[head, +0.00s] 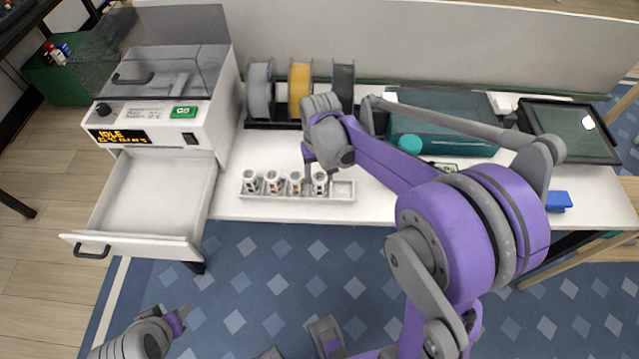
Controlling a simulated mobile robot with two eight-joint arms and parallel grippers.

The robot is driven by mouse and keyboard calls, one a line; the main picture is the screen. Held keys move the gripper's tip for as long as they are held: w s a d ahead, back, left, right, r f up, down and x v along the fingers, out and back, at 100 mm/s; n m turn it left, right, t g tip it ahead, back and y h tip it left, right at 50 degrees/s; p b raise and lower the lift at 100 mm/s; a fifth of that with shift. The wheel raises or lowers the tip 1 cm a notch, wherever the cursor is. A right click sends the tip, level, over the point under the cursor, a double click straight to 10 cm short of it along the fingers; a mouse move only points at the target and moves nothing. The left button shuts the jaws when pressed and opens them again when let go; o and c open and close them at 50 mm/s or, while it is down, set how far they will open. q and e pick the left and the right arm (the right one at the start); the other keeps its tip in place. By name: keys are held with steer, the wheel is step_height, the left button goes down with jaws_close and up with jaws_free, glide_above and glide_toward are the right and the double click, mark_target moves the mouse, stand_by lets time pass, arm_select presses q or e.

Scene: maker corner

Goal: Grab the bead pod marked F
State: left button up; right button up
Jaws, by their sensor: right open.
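Several small white bead pods with dark and reddish marks stand upright in a row in a white rack (343,190) on the white table. They include the leftmost pod (250,182), the second pod (272,182), the third pod (296,184) and the rightmost pod (320,184). Their letters are too small to read, so I cannot tell which is F. The rack's right end slot is empty. My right gripper (308,170) is open, pointing down at the two right-hand pods; its wrist partly hides the fingers. My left gripper (178,318) hangs low over the floor, jaws unclear.
A white machine (150,125) with its drawer (150,195) pulled out stands left of the rack. Spools (300,85) stand behind the rack. A teal case (440,110), a dark framed tray (575,130) and a blue object (558,201) lie to the right.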

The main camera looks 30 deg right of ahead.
mark_target(319, 176)
step_height(319, 176, down, 3)
steer(key=shift+f, duration=0.2)
steer(key=shift+c, duration=0.2)
jaws_close()
steer(key=shift+r, duration=0.15)
